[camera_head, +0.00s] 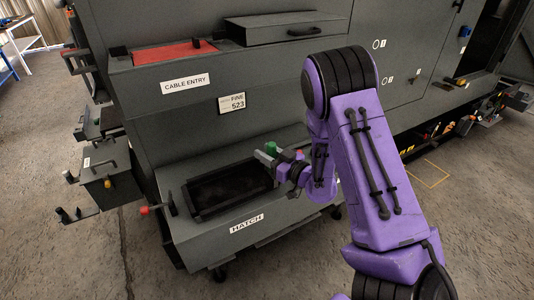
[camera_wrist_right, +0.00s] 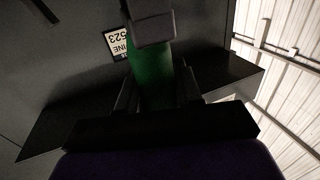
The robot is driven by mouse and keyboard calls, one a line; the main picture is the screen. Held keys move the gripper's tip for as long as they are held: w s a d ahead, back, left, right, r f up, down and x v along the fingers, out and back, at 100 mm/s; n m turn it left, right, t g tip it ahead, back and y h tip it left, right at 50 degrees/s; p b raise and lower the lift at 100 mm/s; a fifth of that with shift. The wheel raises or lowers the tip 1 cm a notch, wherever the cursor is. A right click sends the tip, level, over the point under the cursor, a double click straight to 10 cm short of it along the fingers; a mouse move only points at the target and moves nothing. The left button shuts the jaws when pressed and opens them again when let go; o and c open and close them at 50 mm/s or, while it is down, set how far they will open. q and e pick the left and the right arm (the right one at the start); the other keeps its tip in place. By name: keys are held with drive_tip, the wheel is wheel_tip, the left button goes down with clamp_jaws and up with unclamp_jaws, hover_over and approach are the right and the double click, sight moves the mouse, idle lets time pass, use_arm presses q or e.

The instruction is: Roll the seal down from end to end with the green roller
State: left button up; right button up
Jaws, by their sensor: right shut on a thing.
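The green roller (camera_head: 271,147) is held in my right gripper (camera_head: 269,157), which is shut on it at the far right corner of the hatch opening. The green roller also shows in the right wrist view (camera_wrist_right: 150,78), upright in the picture between the two dark fingers, with a grey block across its top end. The black seal (camera_head: 228,204) appears as a dark raised frame around the hatch opening. My gripper hides part of its right end, and I cannot tell whether the roller touches it. My left gripper is in neither view.
The hatch ledge (camera_head: 190,238) juts from the grey enclosure. A red-knobbed lever (camera_head: 145,210) sticks out left of the opening. Above are a red cable-entry panel (camera_head: 170,53) and a grey box lid with a handle (camera_head: 285,27). Bare floor lies in front.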

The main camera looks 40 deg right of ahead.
wheel_tip(320, 180, up, 6)
drive_tip(key=p, duration=0.4)
drive_tip(key=shift+r, duration=0.25)
idle(0.5)
